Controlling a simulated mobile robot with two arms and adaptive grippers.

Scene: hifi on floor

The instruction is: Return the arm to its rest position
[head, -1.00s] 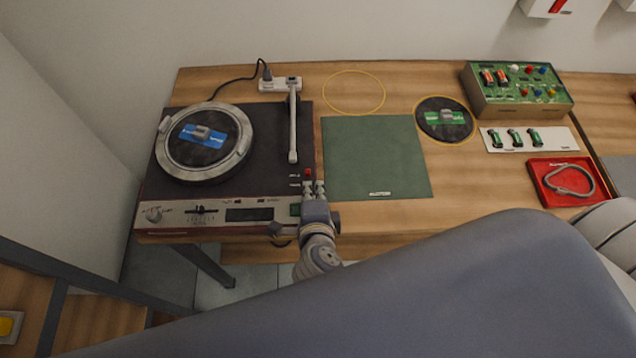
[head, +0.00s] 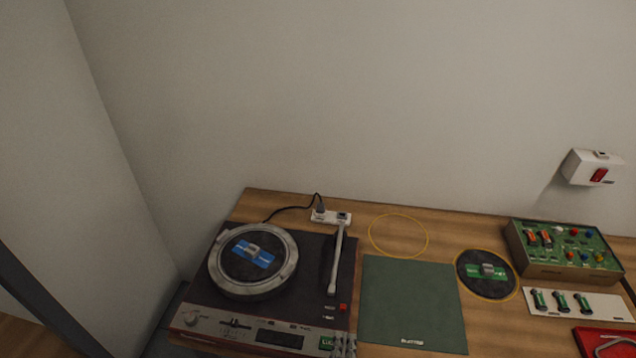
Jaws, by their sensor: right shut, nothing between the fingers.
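My right gripper (head: 342,345) shows at the bottom edge of the head view, at the front right corner of the turntable (head: 310,265), close to its green button (head: 326,342). Its fingers are shut with nothing between them. Most of the gripper and the arm behind it are cut off by the frame edge. My left gripper is not in view. A record with a blue label (head: 252,252) lies on the turntable's platter. The tonearm (head: 336,260) lies along the right side of the turntable, off the record.
A green mat (head: 412,305) lies right of the turntable. An empty yellow ring outline (head: 398,236) and a record with a green label (head: 487,272) are beside it. A green circuit box (head: 563,252), a white strip with green parts (head: 580,304) and a red tray (head: 602,338) stand at right.

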